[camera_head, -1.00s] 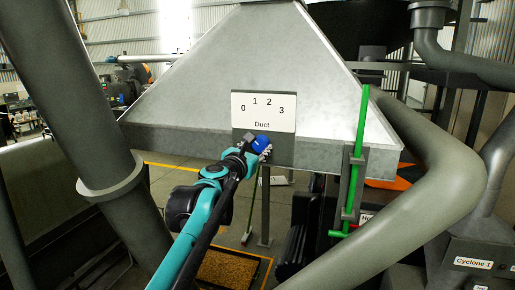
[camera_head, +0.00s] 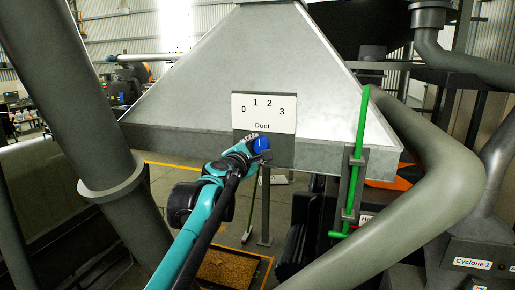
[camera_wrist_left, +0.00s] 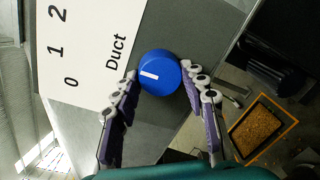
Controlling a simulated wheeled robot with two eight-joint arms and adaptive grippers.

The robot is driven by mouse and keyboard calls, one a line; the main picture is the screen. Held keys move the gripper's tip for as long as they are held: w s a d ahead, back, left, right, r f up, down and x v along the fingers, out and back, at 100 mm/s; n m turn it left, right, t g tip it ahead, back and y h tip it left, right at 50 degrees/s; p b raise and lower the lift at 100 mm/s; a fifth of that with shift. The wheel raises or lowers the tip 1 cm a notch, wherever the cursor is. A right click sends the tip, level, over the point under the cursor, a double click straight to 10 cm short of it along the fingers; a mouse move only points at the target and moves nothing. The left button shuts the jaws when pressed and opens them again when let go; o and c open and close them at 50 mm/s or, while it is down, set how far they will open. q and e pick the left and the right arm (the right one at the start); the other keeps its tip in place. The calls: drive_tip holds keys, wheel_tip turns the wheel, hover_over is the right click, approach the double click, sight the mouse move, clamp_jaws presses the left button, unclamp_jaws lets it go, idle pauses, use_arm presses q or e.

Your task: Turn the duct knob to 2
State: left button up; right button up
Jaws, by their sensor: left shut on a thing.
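A short white mark on the knob's face lies on the side toward the label. I cannot tell exactly which number it points to. My right gripper is not in view.
A green lever (camera_head: 359,160) stands on the hopper's right edge. A thick grey pipe (camera_head: 440,210) curves at the right, and another (camera_head: 75,100) stands at the left. A tray of brown grains (camera_head: 217,268) lies below.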

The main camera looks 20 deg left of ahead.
use_arm(q)
drive_tip(key=shift+m, duration=1.5)
drive_tip(key=o, duration=1.2)
drive_tip(key=shift+c, duration=0.2)
drive_tip(key=s, duration=1.2)
drive_tip(key=shift+a+r, duration=0.35)
